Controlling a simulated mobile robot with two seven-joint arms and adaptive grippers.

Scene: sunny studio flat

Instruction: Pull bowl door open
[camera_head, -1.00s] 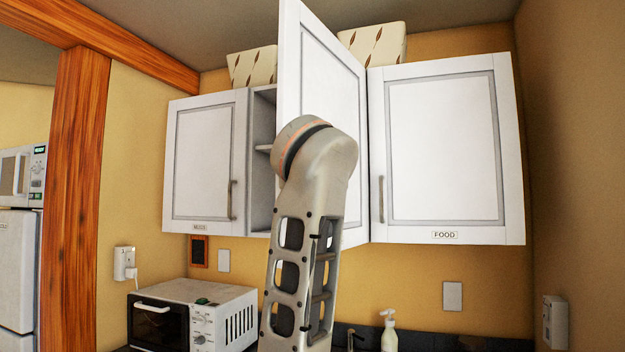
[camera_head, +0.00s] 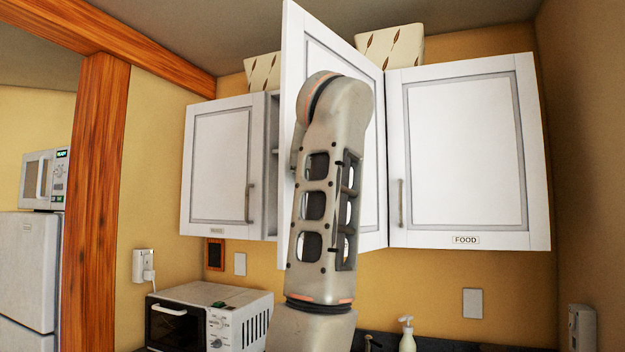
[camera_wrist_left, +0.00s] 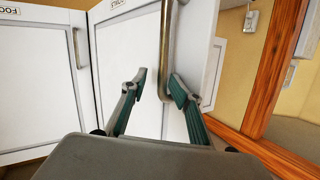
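The bowl door is the middle white cabinet door (camera_head: 378,110), hinged at its right and standing partly open. An arm, which I take to be my left, rises in front of it and hides much of it; its gripper does not show there. In the left wrist view the door (camera_wrist_left: 125,45) carries a long metal handle (camera_wrist_left: 168,45) and a partly cut-off label. My left gripper (camera_wrist_left: 158,82) has its two fingers apart, with the handle's end between them in the picture. I cannot tell whether they touch it. My right gripper is not in view.
The FOOD door (camera_head: 465,150) is shut to the right, and another shut door (camera_head: 218,165) is to the left. Below are a toaster oven (camera_head: 205,315) and a soap bottle (camera_head: 407,338). A wooden post (camera_head: 95,200) stands at the left; it also shows in the wrist view (camera_wrist_left: 275,75).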

